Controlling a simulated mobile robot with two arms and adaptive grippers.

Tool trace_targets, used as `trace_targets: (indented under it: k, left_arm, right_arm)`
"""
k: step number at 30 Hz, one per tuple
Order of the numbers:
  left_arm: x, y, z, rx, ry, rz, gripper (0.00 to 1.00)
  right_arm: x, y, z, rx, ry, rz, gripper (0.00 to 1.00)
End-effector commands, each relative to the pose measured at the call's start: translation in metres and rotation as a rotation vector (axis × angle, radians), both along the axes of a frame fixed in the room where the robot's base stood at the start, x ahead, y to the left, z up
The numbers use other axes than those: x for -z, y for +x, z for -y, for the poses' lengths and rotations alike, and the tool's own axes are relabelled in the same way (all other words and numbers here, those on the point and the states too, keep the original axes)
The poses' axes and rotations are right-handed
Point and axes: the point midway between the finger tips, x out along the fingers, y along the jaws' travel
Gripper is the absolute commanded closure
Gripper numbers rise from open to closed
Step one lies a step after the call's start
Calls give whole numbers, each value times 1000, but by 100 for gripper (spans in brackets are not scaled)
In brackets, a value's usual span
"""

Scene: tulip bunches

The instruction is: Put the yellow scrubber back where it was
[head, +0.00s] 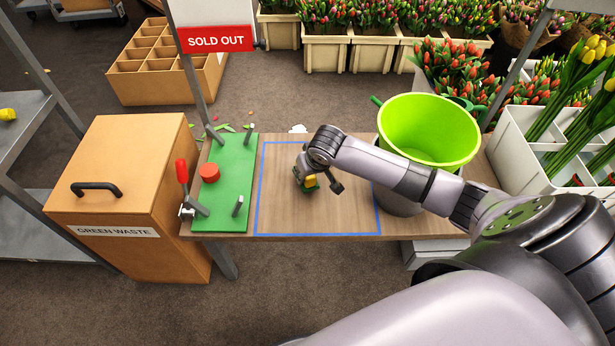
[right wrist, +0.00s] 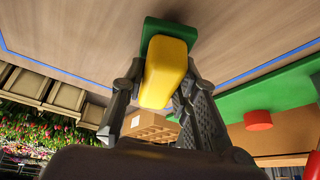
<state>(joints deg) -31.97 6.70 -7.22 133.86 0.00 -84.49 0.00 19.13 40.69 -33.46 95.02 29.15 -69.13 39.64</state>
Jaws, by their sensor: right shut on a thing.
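The scrubber (head: 310,182), yellow with a green part, is in my right gripper (head: 308,178) over the wooden table, inside the blue outline (head: 258,190). In the right wrist view the scrubber (right wrist: 165,72) sits between the two fingers of my right gripper (right wrist: 162,80), which is shut on its yellow part. Its green part faces the table top; I cannot tell whether it touches the wood. In the head view my gripper and wrist partly hide it. My left gripper is not in view.
A green board (head: 232,185) with a red cylinder (head: 210,172), upright pegs and a red-handled clamp (head: 183,175) lies left of the outline. A lime-green bucket (head: 428,125) stands at the right, by my forearm. A green waste bin (head: 120,190) stands left of the table.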

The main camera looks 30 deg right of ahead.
Motion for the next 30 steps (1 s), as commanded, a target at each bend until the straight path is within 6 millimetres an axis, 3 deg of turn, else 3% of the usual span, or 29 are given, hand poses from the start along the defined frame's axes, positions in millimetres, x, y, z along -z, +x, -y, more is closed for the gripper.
trace_targets:
  k: [2,6,16,17,26,30]
  left_arm:
    - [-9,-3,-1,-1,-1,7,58]
    - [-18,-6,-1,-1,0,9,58]
    - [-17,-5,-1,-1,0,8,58]
    - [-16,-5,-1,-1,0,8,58]
    - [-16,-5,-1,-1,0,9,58]
    - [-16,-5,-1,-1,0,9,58]
  right_arm:
    - [12,0,0,0,-1,-1,94]
    - [17,0,0,0,0,1,94]
    - [18,0,0,0,0,0,94]
    - [19,0,0,0,0,0,72]
    - [19,0,0,0,0,0,52]
    - [19,0,0,0,0,0,52]
